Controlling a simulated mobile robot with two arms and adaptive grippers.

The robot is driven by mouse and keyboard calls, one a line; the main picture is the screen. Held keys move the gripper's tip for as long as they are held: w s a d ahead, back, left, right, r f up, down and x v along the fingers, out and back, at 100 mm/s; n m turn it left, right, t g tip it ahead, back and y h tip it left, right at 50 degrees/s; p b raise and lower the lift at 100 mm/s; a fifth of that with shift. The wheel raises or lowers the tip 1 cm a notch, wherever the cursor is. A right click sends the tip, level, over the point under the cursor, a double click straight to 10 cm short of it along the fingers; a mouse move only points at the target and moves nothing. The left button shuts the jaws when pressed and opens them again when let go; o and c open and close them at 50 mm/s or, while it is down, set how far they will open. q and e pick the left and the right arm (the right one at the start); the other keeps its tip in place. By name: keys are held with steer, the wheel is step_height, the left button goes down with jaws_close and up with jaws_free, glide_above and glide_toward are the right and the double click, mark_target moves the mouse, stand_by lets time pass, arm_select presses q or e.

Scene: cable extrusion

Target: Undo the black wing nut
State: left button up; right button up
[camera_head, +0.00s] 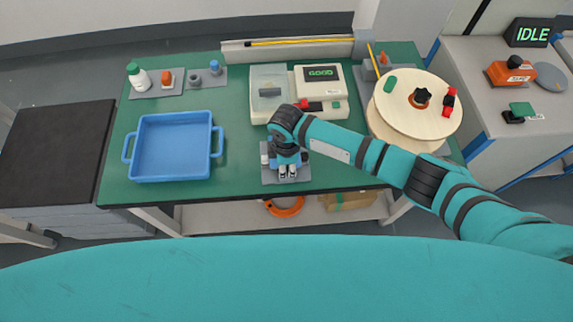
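A black star-shaped nut (422,95) sits at the centre of a pale wooden spool (395,118), on top of an orange hub; it looks like the wing nut. The spool lies on the right of the green bench. My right gripper (288,172) points down over a small grey pad (303,174) at the bench's front middle, well left of the spool. A blue item on that pad is mostly hidden by the gripper. The two fingertips look close together, but I cannot tell whether they hold anything. My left gripper is out of view.
A blue tray (131,150) stands on the left. A beige machine (335,97) with a "GOOD" display stands at the back middle. A bottle (139,77) and small parts lie at the back left. A side bench on the right carries an orange device (521,74) and an "IDLE" display (528,34).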

steer(key=o, duration=0.5)
steer(key=shift+c, duration=0.2)
step_height(320, 180, up, 12)
stand_by(0.6)
